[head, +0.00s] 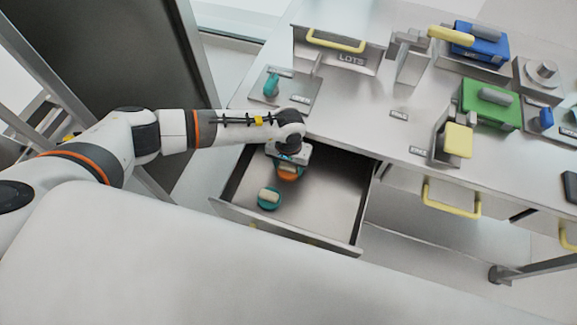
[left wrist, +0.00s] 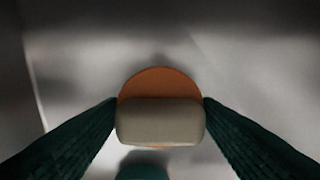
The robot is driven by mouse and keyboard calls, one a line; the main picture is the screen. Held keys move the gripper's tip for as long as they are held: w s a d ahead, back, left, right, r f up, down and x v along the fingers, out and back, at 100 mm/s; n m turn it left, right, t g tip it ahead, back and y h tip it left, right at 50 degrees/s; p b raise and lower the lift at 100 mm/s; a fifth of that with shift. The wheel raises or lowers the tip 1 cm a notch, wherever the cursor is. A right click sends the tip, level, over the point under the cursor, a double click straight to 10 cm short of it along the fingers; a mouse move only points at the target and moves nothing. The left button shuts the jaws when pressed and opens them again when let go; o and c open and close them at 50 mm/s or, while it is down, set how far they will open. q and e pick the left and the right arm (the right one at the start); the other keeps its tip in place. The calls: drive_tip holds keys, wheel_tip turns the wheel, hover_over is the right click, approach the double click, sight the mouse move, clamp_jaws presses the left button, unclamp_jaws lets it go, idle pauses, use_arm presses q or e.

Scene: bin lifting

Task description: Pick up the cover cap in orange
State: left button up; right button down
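The orange cover cap (head: 288,174) is a round disc with a cream block-shaped knob, inside the open drawer near its back. It fills the middle of the left wrist view (left wrist: 160,82). My left gripper (head: 287,163) is over it, pointing down, and partly hides it. In the left wrist view its dark green fingers (left wrist: 160,108) lie against both ends of the cream knob, with no clear gap. I cannot tell whether the cap is clear of the drawer floor. My right gripper is not in view.
A teal cap (head: 268,199) with a cream knob lies in the drawer (head: 325,205) nearby. The steel counter (head: 365,125) above holds a teal part (head: 271,84), a green box (head: 490,105), a blue box (head: 480,45) and yellow-handled fixtures. The drawer's right side is empty.

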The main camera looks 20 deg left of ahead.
use_arm(q)
drive_tip(key=c, duration=0.4)
